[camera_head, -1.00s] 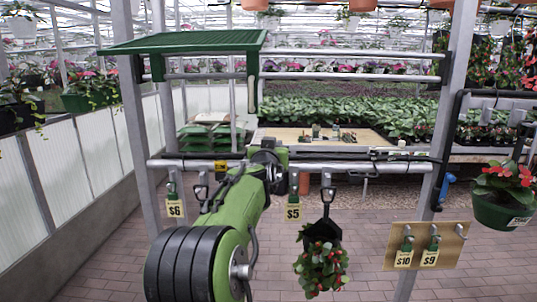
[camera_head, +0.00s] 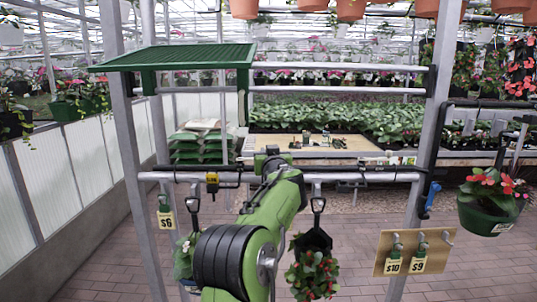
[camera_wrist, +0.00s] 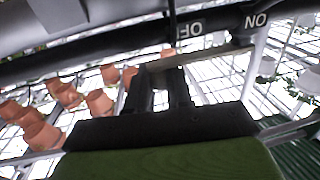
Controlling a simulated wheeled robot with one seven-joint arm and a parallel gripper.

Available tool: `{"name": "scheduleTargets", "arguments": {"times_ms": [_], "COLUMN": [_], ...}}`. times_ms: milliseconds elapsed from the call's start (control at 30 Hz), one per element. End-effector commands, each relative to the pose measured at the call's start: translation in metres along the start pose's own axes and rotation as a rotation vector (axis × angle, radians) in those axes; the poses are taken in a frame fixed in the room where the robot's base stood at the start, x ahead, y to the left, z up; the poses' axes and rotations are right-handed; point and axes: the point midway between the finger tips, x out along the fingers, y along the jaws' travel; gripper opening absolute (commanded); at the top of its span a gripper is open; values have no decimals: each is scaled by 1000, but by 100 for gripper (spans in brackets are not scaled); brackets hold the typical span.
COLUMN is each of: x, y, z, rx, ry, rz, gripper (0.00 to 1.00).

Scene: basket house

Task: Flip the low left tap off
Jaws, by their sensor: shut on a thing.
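A black pipe (camera_head: 232,168) runs along the low rail. In the wrist view the pipe (camera_wrist: 110,62) carries the white words OFF and ON. A flat greyish tap lever (camera_wrist: 212,54) extends from a dark pivot near ON toward OFF. My gripper (camera_wrist: 163,72) has its two black fingers at the lever's free end, below OFF, and is shut on it. In the head view my green arm hides the gripper and lever. A yellow fitting (camera_head: 212,183) sits on the pipe left of the arm, and a blue handle (camera_head: 433,191) is on the right post.
A price board (camera_head: 410,252) stands at lower right. A green shelf (camera_head: 175,57) is above. Brick floor is open at right.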

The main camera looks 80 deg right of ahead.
Motion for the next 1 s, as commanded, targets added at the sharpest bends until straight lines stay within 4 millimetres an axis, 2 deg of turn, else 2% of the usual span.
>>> {"name": "scheduleTargets", "arguments": {"times_ms": [33,400,433,533,567,867,1000], "x": [-1,-1,-1,-1,0,-4,-29], "y": [0,0,0,0,0,0,0], "z": [-11,-12,-12,-10,-10,-6,-3], "rx": [-8,-8,-8,-7,-7,-4,-1], "ry": [27,29,28,25,23,17,19], "rz": [1,1,2,1,1,0,2], "gripper": [0,0,25,40,43,43,43]}}
